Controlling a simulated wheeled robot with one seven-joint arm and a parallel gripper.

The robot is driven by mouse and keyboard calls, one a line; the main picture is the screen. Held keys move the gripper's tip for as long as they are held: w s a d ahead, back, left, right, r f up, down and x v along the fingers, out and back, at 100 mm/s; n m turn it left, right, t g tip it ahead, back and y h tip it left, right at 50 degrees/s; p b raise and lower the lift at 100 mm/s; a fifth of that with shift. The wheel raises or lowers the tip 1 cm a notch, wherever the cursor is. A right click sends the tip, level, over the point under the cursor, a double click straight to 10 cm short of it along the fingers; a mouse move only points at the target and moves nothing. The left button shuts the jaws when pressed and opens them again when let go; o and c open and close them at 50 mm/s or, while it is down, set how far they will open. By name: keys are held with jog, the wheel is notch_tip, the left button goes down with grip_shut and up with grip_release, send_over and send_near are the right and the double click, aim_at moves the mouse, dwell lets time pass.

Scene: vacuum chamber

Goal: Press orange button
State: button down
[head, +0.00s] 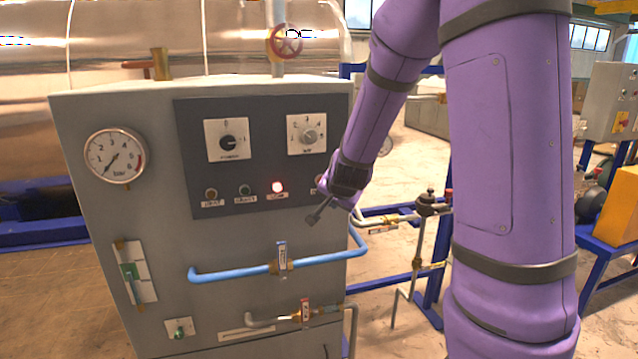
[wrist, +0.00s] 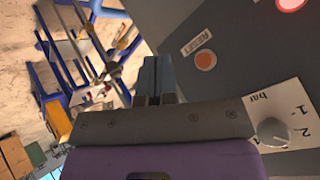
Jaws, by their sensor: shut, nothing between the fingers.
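An orange button (wrist: 205,60) with a RESET label shows in the wrist view, on the dark panel to the right of my fingertips. In the head view, a reddish button (head: 320,181) at the right end of the row is partly hidden by my wrist. Another brownish-orange button (head: 210,193) is at the row's left end. My gripper (head: 313,216) is shut and empty, below and in front of the panel's right end. It also shows in the wrist view (wrist: 157,62). The fingertips appear apart from the buttons.
A lit red button (head: 277,187) and a dark green button (head: 245,190) share the dark panel (head: 187,150). Two knobs (head: 228,142) (head: 308,136) sit above. A blue pipe (head: 225,272) with a valve handle (head: 282,256) juts out below. Blue frame pipes stand to the right.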

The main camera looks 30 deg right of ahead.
jog(key=shift+w, duration=0.1)
jog(key=w+d, duration=0.2)
jog(key=w, duration=0.6)
jog(key=shift+d, duration=0.2)
jog(key=shift+w, duration=0.2)
dwell(1.9)
jog(key=shift+w+d, duration=0.15)
jog(key=shift+w, duration=0.15)
jog(key=shift+w+d, duration=0.1)
jog(key=shift+w, duration=0.35)
dwell(0.7)
jog(key=shift+s, duration=0.15)
jog(key=shift+s+a, duration=0.25)
jog(key=shift+s, duration=0.45)
jog(key=shift+s+a, duration=0.2)
jog(key=shift+s, duration=0.6)
jog(key=shift+s+a, duration=0.25)
jog(key=shift+s, duration=0.55)
jog(key=shift+s+a, duration=0.2)
jog(key=shift+s, duration=0.6)
